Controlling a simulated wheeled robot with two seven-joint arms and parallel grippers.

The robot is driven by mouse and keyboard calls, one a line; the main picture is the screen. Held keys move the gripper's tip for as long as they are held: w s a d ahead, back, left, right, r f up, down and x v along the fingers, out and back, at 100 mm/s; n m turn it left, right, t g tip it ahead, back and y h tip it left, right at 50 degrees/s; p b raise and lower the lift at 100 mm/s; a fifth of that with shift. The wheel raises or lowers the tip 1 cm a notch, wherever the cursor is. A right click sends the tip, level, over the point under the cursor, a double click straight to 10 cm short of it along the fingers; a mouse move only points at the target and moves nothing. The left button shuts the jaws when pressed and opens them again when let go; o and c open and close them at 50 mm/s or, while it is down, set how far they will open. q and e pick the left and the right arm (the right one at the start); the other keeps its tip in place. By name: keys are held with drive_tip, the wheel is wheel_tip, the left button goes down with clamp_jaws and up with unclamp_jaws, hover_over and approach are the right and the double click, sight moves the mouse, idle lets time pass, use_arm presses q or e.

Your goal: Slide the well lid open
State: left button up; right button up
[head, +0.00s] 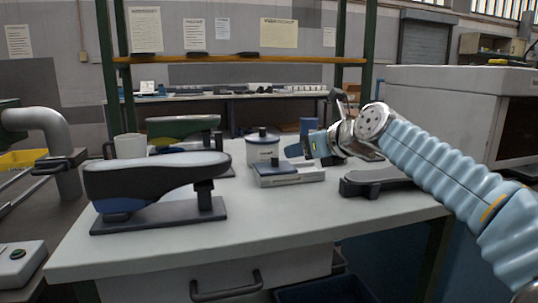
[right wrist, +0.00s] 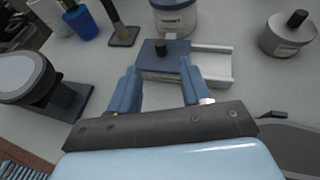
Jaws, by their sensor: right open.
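The blue well lid (head: 276,169) has a black knob and lies on the left part of a pale, low well block (head: 308,176) near the middle of the table. In the right wrist view the lid (right wrist: 155,55) covers the left side, and the pale right part of the block (right wrist: 213,66) is bare. My right gripper (head: 297,149) is open and empty, above and close to the lid. In the right wrist view its two blue fingers (right wrist: 160,82) are spread on the near side of the knob, apart from it. My left gripper is out of view.
A white jar (head: 262,149) stands just behind the well. A shoe last on a stand (head: 155,178) is at front left, with a green one (head: 183,126) behind. A dark flat piece (head: 375,181) lies right. A knobbed tin (right wrist: 285,37) is right of the well. The front table middle is clear.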

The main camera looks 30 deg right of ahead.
sight(275, 156)
drive_tip(key=x, duration=1.2)
drive_tip(key=shift+w, duration=0.2)
drive_tip(key=shift+c, duration=0.5)
clamp_jaws()
